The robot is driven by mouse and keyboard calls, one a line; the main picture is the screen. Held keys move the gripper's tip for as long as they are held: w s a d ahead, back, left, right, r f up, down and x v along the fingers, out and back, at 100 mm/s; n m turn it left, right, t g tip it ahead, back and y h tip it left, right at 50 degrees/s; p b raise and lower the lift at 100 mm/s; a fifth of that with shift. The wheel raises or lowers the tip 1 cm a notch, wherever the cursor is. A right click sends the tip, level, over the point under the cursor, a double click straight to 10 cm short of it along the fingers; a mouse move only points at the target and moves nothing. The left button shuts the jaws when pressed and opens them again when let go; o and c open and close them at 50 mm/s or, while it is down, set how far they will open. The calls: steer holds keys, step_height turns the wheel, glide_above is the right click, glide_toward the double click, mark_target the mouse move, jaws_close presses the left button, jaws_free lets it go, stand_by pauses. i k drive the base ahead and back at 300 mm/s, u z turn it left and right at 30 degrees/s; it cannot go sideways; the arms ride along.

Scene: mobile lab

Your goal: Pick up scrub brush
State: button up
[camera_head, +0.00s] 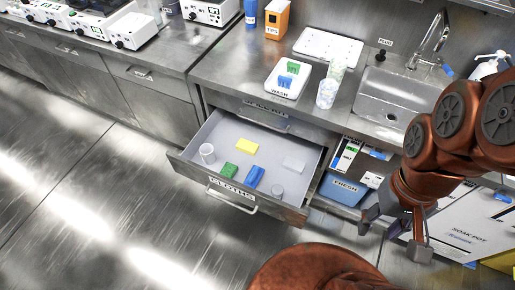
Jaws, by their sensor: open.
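No thing in view is clearly a scrub brush at this size. An open drawer (176,166), labelled as for cloths, holds small items on its grey floor. I cannot tell whether any of these is the brush. My gripper (396,236) hangs at the right, its fingers apart and empty. It is right of the drawer, in front of the lower shelf.
On the counter are a wash tray (278,92) with green and blue items, two speckled cups, a white board (330,44) and a sink (394,98). A blue bin (342,188) sits below.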

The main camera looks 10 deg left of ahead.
mark_target(255, 174)
steer(key=k, duration=0.5)
steer(key=u, duration=1.45)
steer(key=i, duration=0.4)
steer(key=u, duration=0.5)
